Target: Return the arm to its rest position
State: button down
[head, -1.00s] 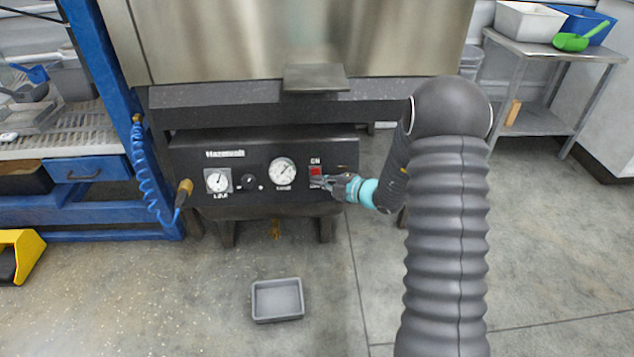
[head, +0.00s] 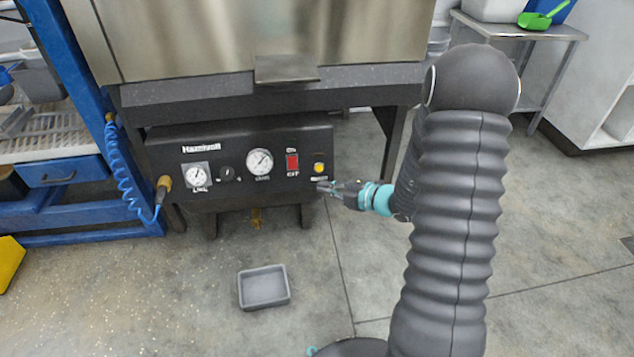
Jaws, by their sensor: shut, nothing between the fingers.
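My gripper (head: 326,186) is at the end of my grey ribbed arm, in front of the right end of the black control panel (head: 232,192). It is shut and empty. Its tips point left, just below a yellow button (head: 319,168) and to the right of the red switch (head: 292,162). The switch, marked ON above and OFF below, is in full view. I cannot tell how far the tips are from the panel face, but they appear clear of the switch.
A steel hopper (head: 250,40) stands above the panel, with a ledge (head: 286,69) jutting out. A grey tray (head: 264,304) lies on the floor. A blue frame (head: 75,110) with a coiled hose (head: 120,170) is at left. A steel table (head: 515,28) stands back right. Floor at right is open.

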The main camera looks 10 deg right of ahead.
jog(key=shift+s+d, duration=0.1)
dwell(0.5)
jog(key=s+a+r+n+g+h, duration=0.15)
jog(key=s+n+g, duration=0.35)
jog(key=s+n, duration=0.7)
jog(key=s+a+r+n+g, duration=0.15)
jog(key=s+n+g, duration=0.35)
jog(key=n, duration=1.2)
jog(key=s+d+r+n+t+h+p, duration=0.2)
jog(key=s+r+n+h, duration=0.2)
jog(key=r+n, duration=0.5)
jog(key=s+d+r+n+t+h+p, duration=0.2)
jog(key=s+r+n+h, duration=0.3)
jog(key=r, duration=0.8)
jog(key=s+n+t, duration=0.1)
jog(key=s+n, duration=0.2)
jog(key=n, duration=0.2)
jog(key=shift+s+d, duration=0.15)
jog(key=shift+s, duration=0.05)
